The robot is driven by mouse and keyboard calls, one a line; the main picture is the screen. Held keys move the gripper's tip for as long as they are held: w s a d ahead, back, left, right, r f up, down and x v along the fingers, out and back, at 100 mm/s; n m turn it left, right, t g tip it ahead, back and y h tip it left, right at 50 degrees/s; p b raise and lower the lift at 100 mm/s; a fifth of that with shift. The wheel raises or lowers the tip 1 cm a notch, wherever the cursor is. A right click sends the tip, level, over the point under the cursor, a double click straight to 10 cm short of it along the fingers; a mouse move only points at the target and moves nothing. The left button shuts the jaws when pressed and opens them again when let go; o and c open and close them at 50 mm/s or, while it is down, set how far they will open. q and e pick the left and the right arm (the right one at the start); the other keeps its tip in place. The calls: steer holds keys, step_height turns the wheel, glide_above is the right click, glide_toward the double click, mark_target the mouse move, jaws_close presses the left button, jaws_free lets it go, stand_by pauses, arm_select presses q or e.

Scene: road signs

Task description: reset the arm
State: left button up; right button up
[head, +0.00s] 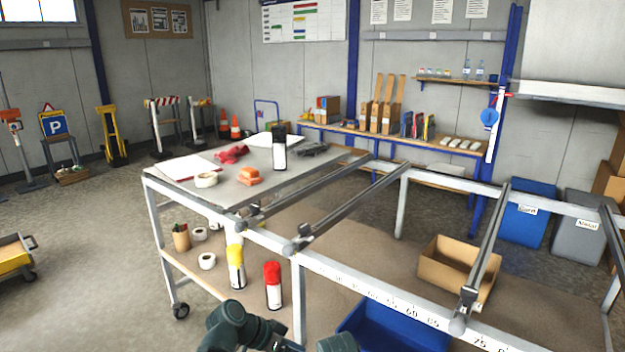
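Dark green links of my own arm (240,326) show at the bottom edge of the head view, in front of the workbench frame. They are cut off by the edge, and I cannot tell which arm they belong to. No gripper fingers show, so neither my left nor my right gripper is in view. Nothing held can be seen.
A metal-framed bench (330,262) with rails stands close ahead. Its grey top (225,170) carries tape, an orange block and a spray can (279,152). Yellow (236,268) and red (273,288) cans, a blue bin (385,330) and a cardboard box (440,268) are lower. Floor at left is mostly clear.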

arm_select(q)
steer(key=s+a+f+n+g+y, duration=0.25)
steer(key=s+f+n+y, duration=0.35)
steer(key=s+y, duration=0.5)
step_height(320, 180, up, 16)
steer(key=s+h+p, duration=0.1)
steer(key=p, duration=1.5)
steer(key=shift+p, duration=0.3)
steer(key=shift+f, duration=0.15)
steer(key=shift+o, duration=0.3)
